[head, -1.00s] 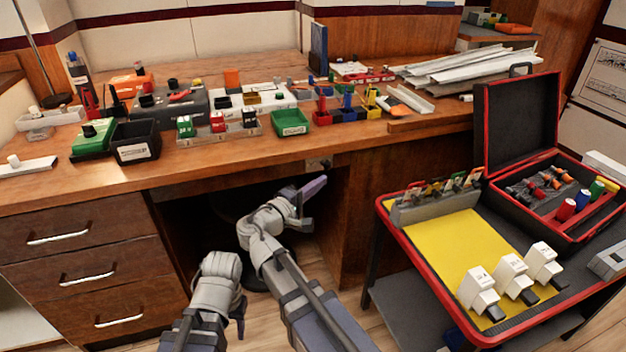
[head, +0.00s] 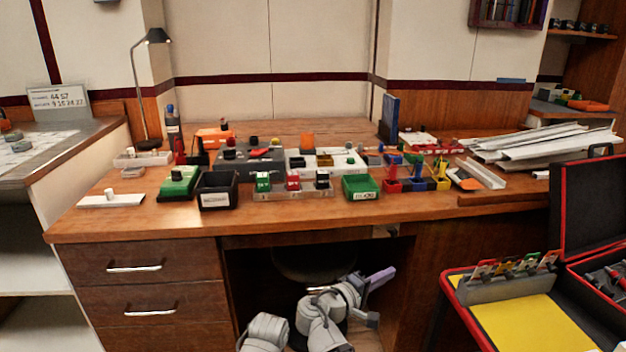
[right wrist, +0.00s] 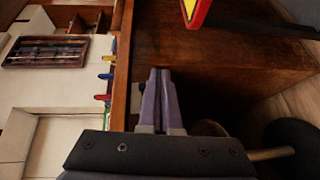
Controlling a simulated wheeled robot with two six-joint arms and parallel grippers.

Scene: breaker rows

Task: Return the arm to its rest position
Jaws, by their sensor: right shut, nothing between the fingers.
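My right gripper (head: 381,278) shows low in the head view, in front of the open knee space under the desk and below the desk top's front edge. In the right wrist view its two purple fingers (right wrist: 160,76) lie together, shut and empty. My right arm is folded at the bottom middle of the head view. Part of my left arm shows at the bottom edge, left of it; the left gripper's fingers are out of the frame.
The wooden desk (head: 420,214) carries several breakers, a green bin (head: 360,188) and a black bin (head: 217,190). Drawers (head: 140,268) are at left.

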